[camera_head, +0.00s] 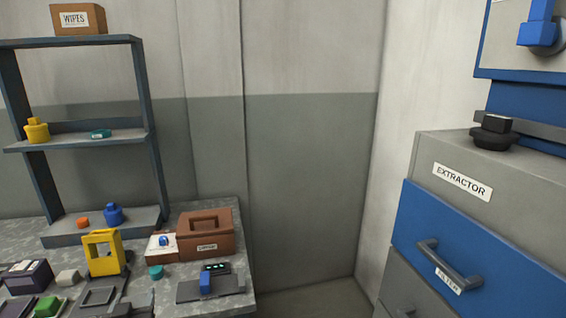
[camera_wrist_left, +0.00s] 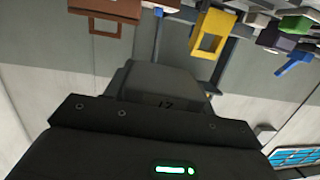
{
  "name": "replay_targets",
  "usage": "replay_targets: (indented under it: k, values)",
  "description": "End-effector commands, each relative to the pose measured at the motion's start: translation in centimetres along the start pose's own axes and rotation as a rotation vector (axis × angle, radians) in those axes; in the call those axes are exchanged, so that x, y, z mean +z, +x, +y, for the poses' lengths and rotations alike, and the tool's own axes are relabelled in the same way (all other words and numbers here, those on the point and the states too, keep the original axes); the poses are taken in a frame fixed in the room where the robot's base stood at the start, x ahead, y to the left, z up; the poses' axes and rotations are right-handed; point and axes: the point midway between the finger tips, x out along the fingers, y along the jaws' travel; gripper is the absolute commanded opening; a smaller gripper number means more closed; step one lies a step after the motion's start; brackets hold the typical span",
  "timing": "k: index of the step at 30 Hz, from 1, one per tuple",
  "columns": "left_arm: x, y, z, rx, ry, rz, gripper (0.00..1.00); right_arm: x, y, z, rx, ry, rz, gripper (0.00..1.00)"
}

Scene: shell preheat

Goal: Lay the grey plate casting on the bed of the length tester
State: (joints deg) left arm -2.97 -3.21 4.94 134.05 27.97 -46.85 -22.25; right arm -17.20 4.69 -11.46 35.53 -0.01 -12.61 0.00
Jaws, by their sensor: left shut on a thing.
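A low dark grey device with a blue block and a green-lit display, which looks like the length tester (camera_head: 233,287), stands at the bench's front right in the head view. Its flat bed shows no plate on it. My left gripper shows only as its black housing (camera_wrist_left: 150,140) with a green light in the left wrist view. I cannot make out the grey plate casting for sure in either view. Neither gripper shows in the head view.
A yellow frame (camera_head: 103,255) and several small items crowd the bench's left. A shelf rack (camera_head: 150,130) rises behind. A blue drawer (camera_head: 480,250) is at right.

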Motion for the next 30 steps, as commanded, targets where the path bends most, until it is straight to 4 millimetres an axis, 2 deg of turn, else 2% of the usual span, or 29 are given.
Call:
replay_targets:
  k: [1,6,9,12,17,20,24,30]
  values:
    - [-0.6,-0.8,1.8,0.047,0.006,0.007,0.26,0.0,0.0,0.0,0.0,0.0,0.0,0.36]
    - [-1.9,-4.3,8.4,0.229,0.028,0.017,0.26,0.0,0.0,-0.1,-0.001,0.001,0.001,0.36]
    - [-2.2,-6.3,11.2,0.315,0.032,0.022,0.26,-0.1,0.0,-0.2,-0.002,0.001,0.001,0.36]
    - [-2.4,-7.6,13.0,0.372,0.034,0.028,0.26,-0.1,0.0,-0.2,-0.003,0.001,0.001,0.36]
    - [-2.3,-8.5,14.2,0.409,0.042,0.031,0.26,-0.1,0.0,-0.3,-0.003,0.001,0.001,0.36]
    - [-1.8,-8.5,14.1,0.408,0.047,0.028,0.26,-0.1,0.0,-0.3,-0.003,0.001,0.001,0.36]
    - [0.1,-8.6,13.9,0.407,0.05,0.027,0.26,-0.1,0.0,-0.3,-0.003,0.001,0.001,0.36]
    - [0.1,-8.6,13.9,0.406,0.043,0.029,0.26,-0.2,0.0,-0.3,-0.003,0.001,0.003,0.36]
